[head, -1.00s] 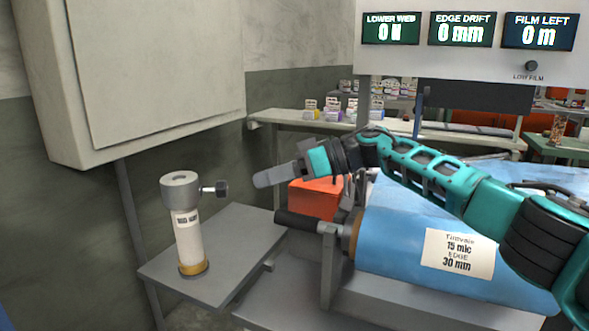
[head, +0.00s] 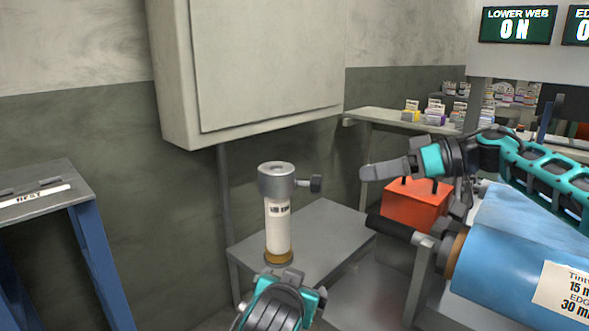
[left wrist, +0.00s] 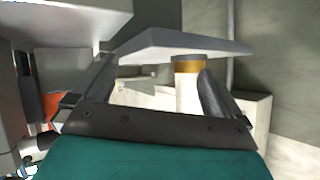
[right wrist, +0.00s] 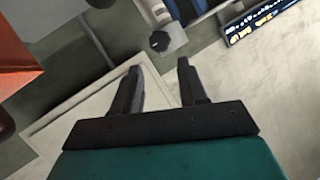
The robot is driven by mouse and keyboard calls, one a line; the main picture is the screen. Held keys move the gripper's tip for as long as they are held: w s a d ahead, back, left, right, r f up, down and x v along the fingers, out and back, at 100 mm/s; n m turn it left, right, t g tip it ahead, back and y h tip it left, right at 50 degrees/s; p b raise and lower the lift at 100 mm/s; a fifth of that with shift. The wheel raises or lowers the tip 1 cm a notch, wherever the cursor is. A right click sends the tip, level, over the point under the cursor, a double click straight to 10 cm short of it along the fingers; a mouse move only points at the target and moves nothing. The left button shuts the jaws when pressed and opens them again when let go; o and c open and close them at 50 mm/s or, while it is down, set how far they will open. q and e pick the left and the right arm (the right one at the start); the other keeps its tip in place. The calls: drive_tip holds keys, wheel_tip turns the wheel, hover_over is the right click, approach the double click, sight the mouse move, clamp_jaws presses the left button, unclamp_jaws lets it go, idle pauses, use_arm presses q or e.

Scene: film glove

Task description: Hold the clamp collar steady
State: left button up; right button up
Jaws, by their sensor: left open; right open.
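The clamp collar (head: 277,179) is a grey ring on top of an upright white post (head: 278,227) with a brass base. A dark knob (head: 316,184) sticks out of its right side. My right gripper (head: 372,172) is open and empty, a short gap right of the knob; the right wrist view shows the knob (right wrist: 158,41) and collar (right wrist: 176,38) beyond its fingertips (right wrist: 160,68). My left gripper (head: 285,276) is at the bottom of the head view, before the post, its fingers mostly hidden. In the left wrist view its fingers (left wrist: 157,72) are open, the post (left wrist: 187,92) showing between them, nearer the right finger.
The post stands on a small grey table (head: 325,226). A red box (head: 413,207) and a blue film roll (head: 510,262) with a dark shaft end are to the right. A wall cabinet (head: 270,60) hangs behind. A blue-legged stand (head: 40,207) is at left.

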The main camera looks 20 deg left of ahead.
use_arm(q)
drive_tip(key=w+r+n+y, duration=0.3)
drive_tip(key=r, duration=0.8)
drive_tip(key=n+y, duration=0.3)
drive_tip(key=n, duration=0.2)
approach(276, 169)
drive_tip(key=shift+g, duration=0.4)
drive_tip(key=x, duration=0.9)
drive_tip(key=shift+w+a+r, duration=0.15)
drive_tip(key=shift+w+a, duration=0.05)
drive_tip(key=shift+w, duration=0.25)
drive_tip(key=shift+c, duration=0.2)
